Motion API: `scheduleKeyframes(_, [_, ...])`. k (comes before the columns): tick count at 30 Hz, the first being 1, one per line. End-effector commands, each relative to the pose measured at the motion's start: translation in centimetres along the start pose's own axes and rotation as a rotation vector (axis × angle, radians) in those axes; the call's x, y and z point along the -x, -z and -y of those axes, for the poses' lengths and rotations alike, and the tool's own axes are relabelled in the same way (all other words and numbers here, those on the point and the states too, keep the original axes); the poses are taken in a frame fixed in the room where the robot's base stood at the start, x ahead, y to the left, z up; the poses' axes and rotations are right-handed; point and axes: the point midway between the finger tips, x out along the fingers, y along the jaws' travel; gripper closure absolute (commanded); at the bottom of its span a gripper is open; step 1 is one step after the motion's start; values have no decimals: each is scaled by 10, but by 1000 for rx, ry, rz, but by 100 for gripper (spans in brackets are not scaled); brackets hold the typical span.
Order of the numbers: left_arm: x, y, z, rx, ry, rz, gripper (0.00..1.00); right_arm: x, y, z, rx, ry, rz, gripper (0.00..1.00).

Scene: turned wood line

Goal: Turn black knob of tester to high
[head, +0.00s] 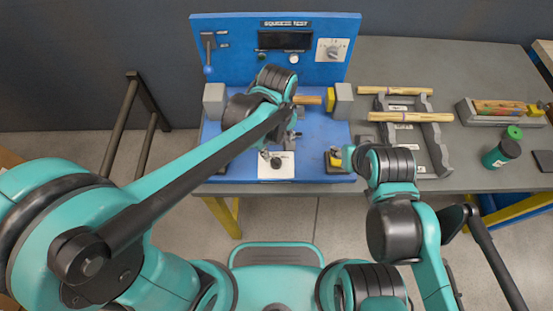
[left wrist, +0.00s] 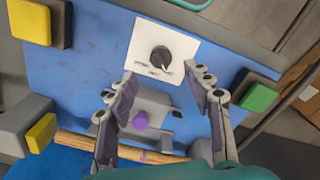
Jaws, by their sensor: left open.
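The tester (head: 230,130) is a blue bench unit with an upright panel marked SQUEEZE TEST. Its black knob (left wrist: 160,58) sits on a white plate (left wrist: 183,47) at the front of the blue base. The plate also shows in the head view (head: 284,172). The small labels below the knob are too blurred to read. My left gripper (left wrist: 161,74) is open, its fingers apart on either side below the plate, with the knob just beyond the tips. In the head view my left gripper (head: 284,138) hangs over the base behind the plate. My right gripper (head: 348,158) is near the base's right edge, its jaws unclear.
A wooden rod (left wrist: 80,145) spans the grey blocks behind my left gripper. A yellow button (left wrist: 32,22) and a green button (left wrist: 258,98) flank the plate. A rod rack (head: 435,145) and green jar (head: 500,154) stand right.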

Motion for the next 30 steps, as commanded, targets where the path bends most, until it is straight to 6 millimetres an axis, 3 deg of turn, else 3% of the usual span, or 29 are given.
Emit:
scheduleKeyframes(6, [-39,0,0,0,-1,-1,49,-15,-11,0,0,0,0,60])
scheduleKeyframes(12, [-65,1,0,-1,-2,-1,49,-24,-17,0,0,0,0,60])
scheduleKeyframes(23, [-71,1,0,-2,-2,-1,49,-25,-18,0,0,0,0,60])
scheduleKeyframes(24, [-71,0,0,-2,-2,-1,52,-25,-18,0,0,0,0,60])
scheduleKeyframes(30, [-71,0,0,-2,-2,-1,99,-25,-18,0,0,0,0,60])
